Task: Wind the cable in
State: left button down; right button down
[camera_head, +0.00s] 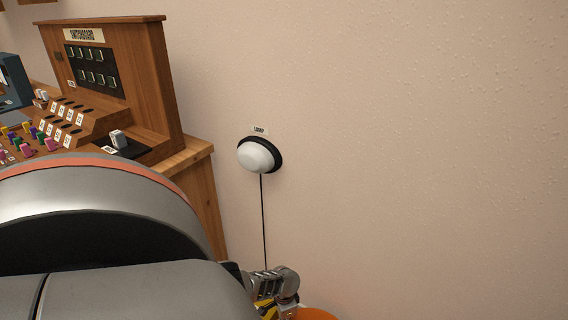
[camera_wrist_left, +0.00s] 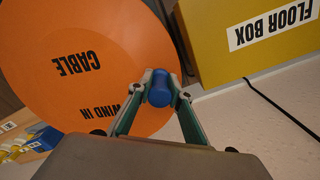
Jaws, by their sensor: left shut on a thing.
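An orange disc (camera_wrist_left: 85,60), lettered CABLE and WIND IN, fills the upper left of the left wrist view. Its edge shows at the bottom of the head view (camera_head: 316,314). A blue knob (camera_wrist_left: 159,92) stands out in front of the disc near its right edge. My left gripper (camera_wrist_left: 160,82) is shut on this knob, one finger on each side. In the head view my left gripper (camera_head: 284,301) is at the bottom, partly hidden by my arm. A black cable (camera_wrist_left: 282,112) runs along the floor by the floor box. My right gripper is out of view.
A yellow floor box (camera_wrist_left: 245,35) stands close right of the disc. A wooden switchboard (camera_head: 140,60) with coloured plugs stands at the left. A white dome (camera_head: 257,155) labelled LOBBY hangs on the wall, with a dark cord (camera_head: 263,220) running down. The wall at right is clear.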

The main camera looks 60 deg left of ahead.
pick_arm(q)
jog(key=c, duration=2)
grip_release()
jog(key=shift+d, duration=0.2)
jog(key=shift+o, duration=0.2)
jog(key=shift+a, duration=0.1)
jog(key=shift+r, duration=0.1)
jog(key=shift+a+r, duration=0.1)
jog(key=shift+r, duration=5.8)
